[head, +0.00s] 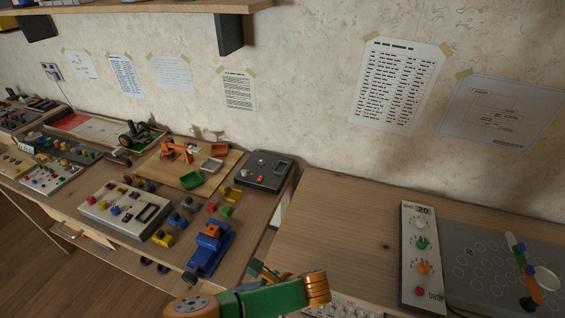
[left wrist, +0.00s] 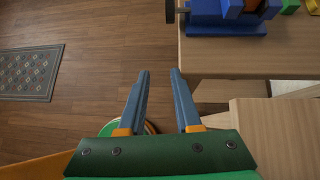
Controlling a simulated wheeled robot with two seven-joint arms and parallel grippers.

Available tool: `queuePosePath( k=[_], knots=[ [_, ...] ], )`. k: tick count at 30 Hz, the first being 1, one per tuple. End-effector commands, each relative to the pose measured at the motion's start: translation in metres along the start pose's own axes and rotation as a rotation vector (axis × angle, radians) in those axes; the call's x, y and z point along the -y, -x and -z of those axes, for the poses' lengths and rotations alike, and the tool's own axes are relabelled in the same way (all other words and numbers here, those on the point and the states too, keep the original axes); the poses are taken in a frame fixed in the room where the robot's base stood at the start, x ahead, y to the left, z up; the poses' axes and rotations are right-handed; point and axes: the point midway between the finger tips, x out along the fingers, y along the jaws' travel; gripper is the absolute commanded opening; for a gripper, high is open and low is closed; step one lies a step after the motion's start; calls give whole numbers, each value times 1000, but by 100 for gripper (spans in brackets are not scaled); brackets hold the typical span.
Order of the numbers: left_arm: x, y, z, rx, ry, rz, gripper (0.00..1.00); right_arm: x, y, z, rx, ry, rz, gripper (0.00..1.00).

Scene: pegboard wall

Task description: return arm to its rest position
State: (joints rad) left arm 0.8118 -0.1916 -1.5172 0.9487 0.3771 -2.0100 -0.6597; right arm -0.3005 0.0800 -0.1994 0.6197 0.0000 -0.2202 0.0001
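My left arm (head: 272,299), green with a gold-coloured joint, reaches in at the bottom centre of the head view, by the front of the tables. My left gripper (left wrist: 160,73) shows in the left wrist view with two blue fingers apart and nothing between them. It is over the wooden floor, beside the table edge, clear of any object. In the head view the arm largely hides it. My right arm and gripper are not in view.
A blue vise (head: 206,256) stands near the front edge of the left table, close to my left arm. A panel with knobs (head: 421,258) and a grey board (head: 470,290) lie on the right table. A shelf (head: 130,8) overhangs the left table. A rug (left wrist: 30,73) lies on open floor.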

Motion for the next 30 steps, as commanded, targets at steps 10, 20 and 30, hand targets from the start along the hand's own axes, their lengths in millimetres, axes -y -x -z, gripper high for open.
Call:
queuePosePath(
  k=[10, 20, 30],
  knots=[
    [-26, -94, -79, 182, 106, -187, 32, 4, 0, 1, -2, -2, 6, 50],
    [-107, -188, -211, 446, 261, -459, 32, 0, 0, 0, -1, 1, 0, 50],
    [-173, -301, -123, 75, 659, -385, 32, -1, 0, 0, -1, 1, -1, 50]
  ],
)
